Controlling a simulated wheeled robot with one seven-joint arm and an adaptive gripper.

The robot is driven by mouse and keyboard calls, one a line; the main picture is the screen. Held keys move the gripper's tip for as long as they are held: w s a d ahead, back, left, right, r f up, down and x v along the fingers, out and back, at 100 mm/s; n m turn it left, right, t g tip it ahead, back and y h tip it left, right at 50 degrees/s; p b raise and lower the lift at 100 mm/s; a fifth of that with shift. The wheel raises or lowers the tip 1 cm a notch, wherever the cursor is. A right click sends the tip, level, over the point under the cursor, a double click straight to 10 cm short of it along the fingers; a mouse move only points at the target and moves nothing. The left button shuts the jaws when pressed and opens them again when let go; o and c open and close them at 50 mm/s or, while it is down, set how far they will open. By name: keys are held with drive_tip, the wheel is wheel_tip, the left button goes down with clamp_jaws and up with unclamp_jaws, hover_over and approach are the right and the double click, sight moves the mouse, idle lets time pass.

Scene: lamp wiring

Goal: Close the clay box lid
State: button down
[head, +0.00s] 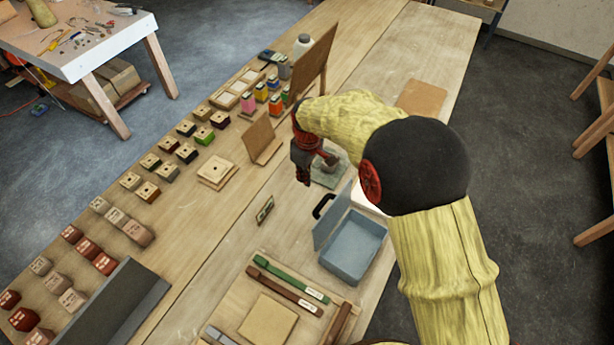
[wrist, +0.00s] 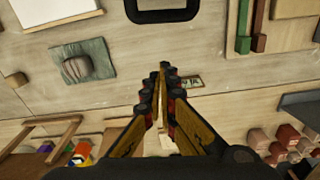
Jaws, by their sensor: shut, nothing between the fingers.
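The clay box, a blue-grey open box (head: 352,250), stands right of centre in the head view and looks empty. Its lid (head: 333,217) is raised along the box's left side, tilted up, with a black handle (head: 321,206) on its outer face. The handle also shows as a dark loop at the top edge of the wrist view (wrist: 162,14). My gripper (head: 304,180) points down above the table, left of and beyond the raised lid, apart from it. In the wrist view its fingers (wrist: 164,68) are together with nothing between them.
A lump of clay (wrist: 76,68) lies on a grey-green mat (wrist: 100,52), which the arm partly covers in the head view. A small framed tag (head: 265,210) stands left of the box. A wooden tray (head: 225,310) with green and brown bars lies in front. Several small blocks line the left.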

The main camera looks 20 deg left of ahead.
drive_tip(key=d+f+p, duration=0.2)
drive_tip(key=d+f, duration=0.1)
drive_tip(key=f, duration=0.3)
drive_tip(key=shift+s+d+f+p, duration=0.15)
drive_tip(key=shift+s+f+p, duration=0.15)
drive_tip(key=shift+f+p, duration=0.1)
drive_tip(key=shift+b, duration=0.3)
